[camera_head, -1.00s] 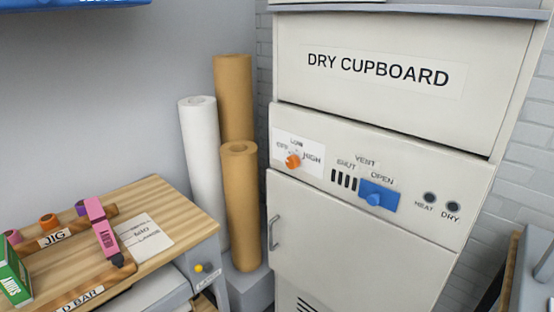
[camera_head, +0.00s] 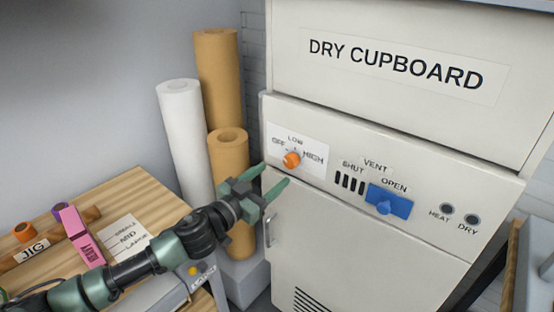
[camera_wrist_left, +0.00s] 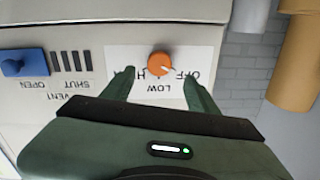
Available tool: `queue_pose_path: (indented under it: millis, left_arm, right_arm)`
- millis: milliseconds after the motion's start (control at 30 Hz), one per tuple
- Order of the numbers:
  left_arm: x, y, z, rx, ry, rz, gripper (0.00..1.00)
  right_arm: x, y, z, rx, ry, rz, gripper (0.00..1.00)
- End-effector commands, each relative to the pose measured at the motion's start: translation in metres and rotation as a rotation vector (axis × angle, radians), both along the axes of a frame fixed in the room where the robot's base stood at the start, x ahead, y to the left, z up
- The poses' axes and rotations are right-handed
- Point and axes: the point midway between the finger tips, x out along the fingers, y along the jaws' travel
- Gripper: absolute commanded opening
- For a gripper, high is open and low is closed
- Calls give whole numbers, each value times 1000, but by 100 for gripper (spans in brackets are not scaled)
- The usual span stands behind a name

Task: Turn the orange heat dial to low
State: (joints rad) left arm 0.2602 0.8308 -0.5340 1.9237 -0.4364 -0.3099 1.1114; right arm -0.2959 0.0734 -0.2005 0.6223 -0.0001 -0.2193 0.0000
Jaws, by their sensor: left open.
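The orange heat dial (camera_head: 291,160) sits on a white label at the left of the dry cupboard's (camera_head: 400,125) control panel. The label reads OFF at left, LOW at top and HIGH at right. I cannot tell surely which word its pale mark points to. My left gripper (camera_head: 277,176) is open and empty, just below and left of the dial in the head view, apart from it. In the left wrist view, upside down, the dial (camera_wrist_left: 159,63) shows between and beyond the green fingertips. My right gripper is not in view.
A blue vent slider (camera_head: 389,203) sits right of the dial, near OPEN. A door handle (camera_head: 270,229) is below the panel. Paper rolls (camera_head: 229,150) stand left of the cupboard.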

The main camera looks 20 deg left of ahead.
Motion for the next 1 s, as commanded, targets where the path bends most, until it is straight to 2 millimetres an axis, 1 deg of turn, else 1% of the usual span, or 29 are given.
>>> queue_pose_path:
  millis: [33, 200, 400, 533, 767, 800, 867, 900, 1000]
  left_arm:
    - [8, -2, 4, -1, -2, 1, 59]
    - [35, -11, 4, -1, -1, 3, 59]
    - [58, -18, 1, -1, 0, 3, 59]
    - [64, -20, 0, 1, 2, 2, 59]
    - [65, -21, -1, 2, 1, 1, 59]
    - [65, -21, -1, 1, 1, 2, 54]
    - [65, -21, -1, 1, 1, 2, 37]
    - [65, -21, -1, 1, 1, 2, 26]
    - [65, -21, -1, 1, 1, 2, 0]
  right_arm:
    - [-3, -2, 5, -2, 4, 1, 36]
    - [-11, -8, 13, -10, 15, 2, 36]
    - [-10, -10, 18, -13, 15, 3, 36]
    - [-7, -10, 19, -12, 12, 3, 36]
    - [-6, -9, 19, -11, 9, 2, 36]
    - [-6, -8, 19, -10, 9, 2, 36]
    - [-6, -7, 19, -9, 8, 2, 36]
    - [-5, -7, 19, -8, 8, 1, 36]
    - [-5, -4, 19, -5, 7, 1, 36]
